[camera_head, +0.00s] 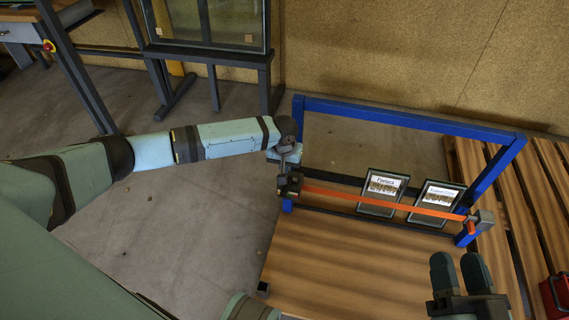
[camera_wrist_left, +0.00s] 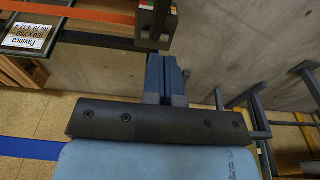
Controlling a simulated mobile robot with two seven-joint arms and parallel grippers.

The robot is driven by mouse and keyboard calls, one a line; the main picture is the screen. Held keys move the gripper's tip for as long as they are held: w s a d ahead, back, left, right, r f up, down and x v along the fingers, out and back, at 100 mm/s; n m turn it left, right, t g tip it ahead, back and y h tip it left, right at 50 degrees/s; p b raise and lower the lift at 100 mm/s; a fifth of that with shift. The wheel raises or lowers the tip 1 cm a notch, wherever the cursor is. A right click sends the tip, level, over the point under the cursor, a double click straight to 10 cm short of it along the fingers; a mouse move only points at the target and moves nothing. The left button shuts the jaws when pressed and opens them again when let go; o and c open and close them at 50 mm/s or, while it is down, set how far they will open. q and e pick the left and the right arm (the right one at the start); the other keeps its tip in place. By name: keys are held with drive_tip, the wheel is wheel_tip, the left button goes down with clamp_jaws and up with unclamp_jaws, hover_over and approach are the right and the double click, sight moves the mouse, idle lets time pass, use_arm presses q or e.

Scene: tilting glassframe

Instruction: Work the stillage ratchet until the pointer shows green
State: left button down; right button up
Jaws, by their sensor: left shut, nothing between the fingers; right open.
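The stillage is a blue frame (camera_head: 400,116) on a wooden base (camera_head: 345,262). An orange strap (camera_head: 385,202) runs across it, in front of two small framed glass panels (camera_head: 382,192) (camera_head: 436,204) with white labels. The dark ratchet (camera_head: 290,184) is at the strap's left end. In the left wrist view the ratchet (camera_wrist_left: 156,24) shows small red and green marks; the pointer's reading is too small to tell. My left gripper (camera_head: 286,162) is shut and empty, right at the ratchet; I cannot tell whether they touch. Its fingers (camera_wrist_left: 166,78) show in the wrist view. My right gripper (camera_head: 461,270) is open and empty, at the lower right.
A grey fitting (camera_head: 484,219) holds the strap's right end. Wooden pallet slats (camera_head: 520,215) and a red box (camera_head: 556,294) are at the right. A dark stand with a glass pane (camera_head: 215,22) is behind. The floor (camera_head: 175,225) left of the stillage is clear.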

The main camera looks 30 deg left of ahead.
sight(284, 189)
use_arm(q)
drive_tip(key=f+b, duration=0.1)
drive_tip(key=f, duration=0.3)
drive_tip(key=f+b, duration=0.1)
drive_tip(key=f, duration=0.1)
drive_tip(key=shift+s+f+b, duration=0.2)
drive_tip(key=shift+s+b, duration=0.05)
drive_tip(key=shift+b, duration=0.05)
drive_tip(key=shift+s+d+f, duration=0.15)
drive_tip(key=shift+s+f, duration=0.1)
drive_tip(key=shift+f, duration=0.25)
use_arm(e)
drive_tip(key=f, duration=0.2)
drive_tip(key=f+g, duration=0.1)
drive_tip(key=f, duration=0.1)
drive_tip(key=f+g, duration=0.1)
drive_tip(key=shift+w+a+f, duration=0.1)
drive_tip(key=shift+a+f, duration=0.15)
drive_tip(key=shift+f, duration=0.15)
